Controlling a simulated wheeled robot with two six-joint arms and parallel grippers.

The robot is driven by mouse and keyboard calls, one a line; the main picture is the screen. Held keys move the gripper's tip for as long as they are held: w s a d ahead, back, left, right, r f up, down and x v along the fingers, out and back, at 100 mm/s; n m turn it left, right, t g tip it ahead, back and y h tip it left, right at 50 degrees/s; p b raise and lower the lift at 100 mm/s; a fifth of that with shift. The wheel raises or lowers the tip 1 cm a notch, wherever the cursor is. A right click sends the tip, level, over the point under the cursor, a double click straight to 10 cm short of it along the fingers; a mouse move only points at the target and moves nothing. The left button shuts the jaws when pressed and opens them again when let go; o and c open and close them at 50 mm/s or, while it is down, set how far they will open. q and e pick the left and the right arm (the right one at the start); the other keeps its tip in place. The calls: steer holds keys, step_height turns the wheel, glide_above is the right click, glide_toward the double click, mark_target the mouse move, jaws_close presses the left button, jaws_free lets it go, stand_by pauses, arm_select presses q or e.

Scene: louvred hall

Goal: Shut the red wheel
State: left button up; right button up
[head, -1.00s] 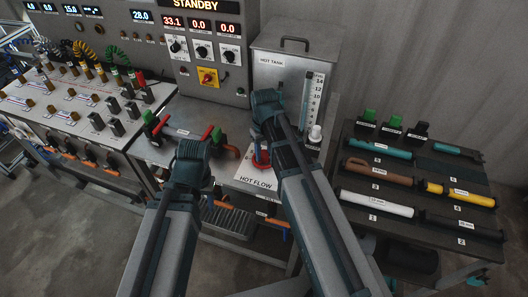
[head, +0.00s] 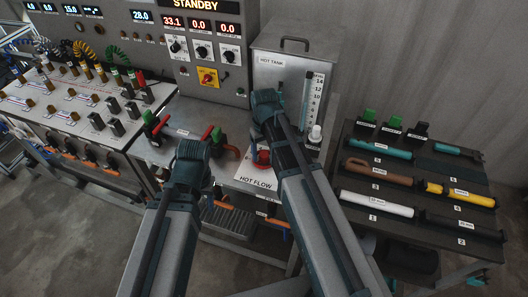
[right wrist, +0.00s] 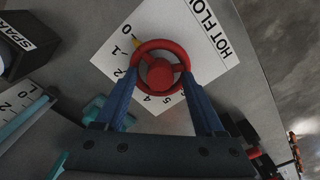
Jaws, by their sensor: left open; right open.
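The red wheel (head: 262,158) sits on the bench over a white dial plate (head: 252,178) marked HOT FLOW. In the right wrist view the wheel (right wrist: 160,76) shows from above, with spokes and a round hub. A small yellow mark at its upper left rim lies near the 0 and 1 of the dial. My right gripper (right wrist: 160,86) is open, its two blue fingers on either side of the wheel's near half; I cannot tell whether they touch it. In the head view my arm hides those fingers. My left gripper (head: 192,158) hangs left of the wheel, empty, its fingertips hard to make out.
The hot tank (head: 290,75) with its level gauge stands behind the wheel. A rack (head: 415,165) of coloured tubes stands at the right.

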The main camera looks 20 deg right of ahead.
mark_target(264, 154)
steer(key=shift+r, duration=0.1)
arm_select(q)
step_height(264, 154, up, 14)
steer(key=p, duration=1.3)
steer(key=shift+p, duration=0.4)
arm_select(e)
step_height(264, 154, up, 14)
steer(key=shift+f, duration=0.2)
arm_select(q)
steer(key=shift+f, duration=0.15)
